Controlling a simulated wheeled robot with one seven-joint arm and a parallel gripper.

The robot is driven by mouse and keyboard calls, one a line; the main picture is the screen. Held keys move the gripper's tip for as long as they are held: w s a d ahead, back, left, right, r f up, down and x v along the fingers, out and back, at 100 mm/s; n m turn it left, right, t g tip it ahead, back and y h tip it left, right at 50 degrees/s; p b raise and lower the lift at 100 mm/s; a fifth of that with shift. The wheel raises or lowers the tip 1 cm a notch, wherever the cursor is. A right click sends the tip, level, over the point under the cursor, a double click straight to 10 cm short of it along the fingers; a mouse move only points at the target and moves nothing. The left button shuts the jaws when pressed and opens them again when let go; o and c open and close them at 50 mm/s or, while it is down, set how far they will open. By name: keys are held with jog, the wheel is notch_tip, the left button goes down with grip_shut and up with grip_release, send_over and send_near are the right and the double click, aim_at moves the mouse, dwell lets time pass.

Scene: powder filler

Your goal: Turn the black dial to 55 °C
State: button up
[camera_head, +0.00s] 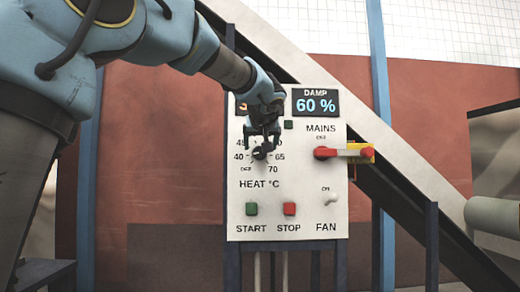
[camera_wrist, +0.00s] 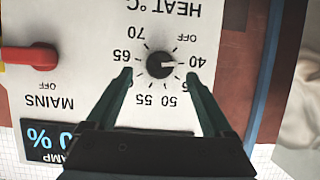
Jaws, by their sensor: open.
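The black dial (camera_wrist: 160,65) is a round knob on the white control panel (camera_head: 285,215), above the HEAT °C label. In the wrist view, which is upside down, its white pointer mark points at 40. The 55 mark is at the dial's lower left in that view. My gripper (camera_wrist: 159,77) is open, with one finger on each side of the dial's near edge and a gap to it on both sides. The fingers partly cover the 45 and hide the 60. In the head view my gripper (camera_head: 263,134) is in front of the dial (camera_head: 260,154), partly covering its scale.
The red MAINS handle (camera_head: 341,153) sticks out at the panel's right. Green START (camera_head: 252,209) and red STOP (camera_head: 289,209) buttons and a FAN switch (camera_head: 327,198) are below. The DAMP display (camera_head: 315,102) reads 60 %.

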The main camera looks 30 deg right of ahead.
aim_at(260, 152)
jog(key=p+x, duration=0.1)
jog(key=x, duration=0.4)
jog(key=c, duration=1.4)
jog(key=shift+o, duration=0.2)
jog(key=shift+f, duration=0.1)
